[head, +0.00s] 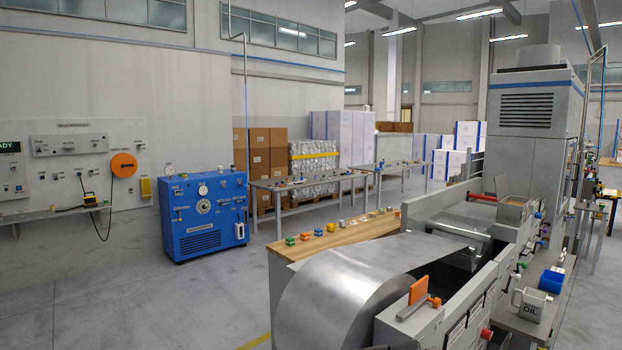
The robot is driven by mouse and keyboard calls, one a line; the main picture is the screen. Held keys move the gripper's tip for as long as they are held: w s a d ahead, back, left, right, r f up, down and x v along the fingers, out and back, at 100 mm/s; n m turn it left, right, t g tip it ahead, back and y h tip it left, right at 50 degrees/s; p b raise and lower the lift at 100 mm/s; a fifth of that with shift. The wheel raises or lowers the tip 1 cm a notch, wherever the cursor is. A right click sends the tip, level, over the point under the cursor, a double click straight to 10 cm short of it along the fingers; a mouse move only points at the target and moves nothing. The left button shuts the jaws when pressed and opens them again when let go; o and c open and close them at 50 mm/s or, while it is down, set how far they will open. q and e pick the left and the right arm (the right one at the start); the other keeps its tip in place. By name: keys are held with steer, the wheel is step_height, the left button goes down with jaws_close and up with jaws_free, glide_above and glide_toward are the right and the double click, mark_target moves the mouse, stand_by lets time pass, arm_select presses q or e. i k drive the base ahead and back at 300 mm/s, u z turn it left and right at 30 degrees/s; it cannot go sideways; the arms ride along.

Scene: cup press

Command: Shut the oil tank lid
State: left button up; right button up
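Neither of my grippers is in view. I cannot tell for sure which part is the oil tank lid. A white jug marked OIL (530,305) stands on the grey side shelf at the lower right. An upright orange plate (419,290) stands on the near side of the press line, beside a small orange knob.
A wide sheet-metal coil (325,305) fills the front of the machine. A wooden bench (335,242) with several small coloured parts runs beside it. A blue cabinet (203,213) stands against the left wall. The floor at left is clear. A blue object (552,281) lies behind the jug.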

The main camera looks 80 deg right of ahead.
mark_target(500, 180)
steer(key=z, duration=1.7)
steer(key=i, duration=5.8)
steer(key=z, duration=2.2)
steer(key=i, duration=3.15)
steer(key=z, duration=0.25)
